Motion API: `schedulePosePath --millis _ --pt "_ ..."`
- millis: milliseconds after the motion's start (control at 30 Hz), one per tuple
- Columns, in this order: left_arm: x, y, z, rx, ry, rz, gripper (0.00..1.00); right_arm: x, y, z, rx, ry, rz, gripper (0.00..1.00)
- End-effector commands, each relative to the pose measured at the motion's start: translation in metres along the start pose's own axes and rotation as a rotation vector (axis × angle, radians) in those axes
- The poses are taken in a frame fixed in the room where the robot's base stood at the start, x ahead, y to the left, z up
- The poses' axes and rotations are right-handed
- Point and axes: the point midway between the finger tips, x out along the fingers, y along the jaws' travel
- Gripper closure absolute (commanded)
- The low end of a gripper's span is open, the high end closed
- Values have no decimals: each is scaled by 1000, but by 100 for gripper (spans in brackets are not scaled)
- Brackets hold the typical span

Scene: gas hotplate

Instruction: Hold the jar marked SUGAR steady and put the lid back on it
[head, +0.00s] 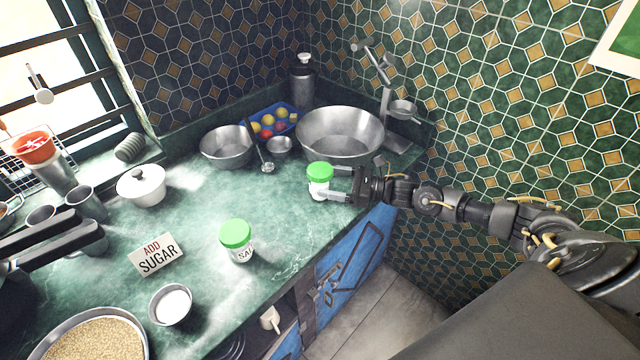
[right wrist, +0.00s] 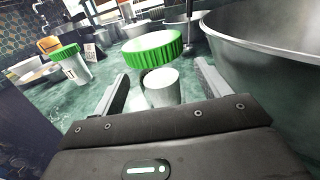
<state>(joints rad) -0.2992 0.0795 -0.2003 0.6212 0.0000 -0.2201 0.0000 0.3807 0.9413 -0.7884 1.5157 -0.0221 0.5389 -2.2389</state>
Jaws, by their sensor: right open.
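A clear jar with white contents (head: 319,189) stands near the counter's front edge, with a green lid (head: 319,171) over its top. I cannot read a label on it. My right gripper (head: 339,186) is open, its fingers on either side of this jar. In the right wrist view, the white contents (right wrist: 162,88) show between the fingers, below the green lid (right wrist: 152,50). I cannot tell whether the fingers touch the glass. A second green-lidded jar (head: 238,245), its label starting "SA", stands nearer and to the left.
A large metal basin (head: 340,133) stands just behind the gripped area. An "ADD SUGAR" sign (head: 157,255), a bowl of white powder (head: 171,305) and a white lidded pot (head: 142,186) stand to the left. The counter between the two jars is clear.

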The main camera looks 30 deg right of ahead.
Motion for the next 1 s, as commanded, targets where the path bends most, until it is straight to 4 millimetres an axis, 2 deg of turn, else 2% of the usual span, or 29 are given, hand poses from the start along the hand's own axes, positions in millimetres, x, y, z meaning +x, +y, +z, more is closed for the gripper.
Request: schedulePosePath --millis 267,467,633,1000 --pt "-3 0 0 0 -1 0 25 3 0 0 2 -1 0 24" --pt "-22 -1 -1 0 -1 0 25 31 2 0 4 -3 1 24" --pt "-26 -1 -1 0 -2 0 25 49 2 -4 3 -1 1 24" --pt "-26 -1 -1 0 -2 0 25 52 2 -6 2 0 0 24"
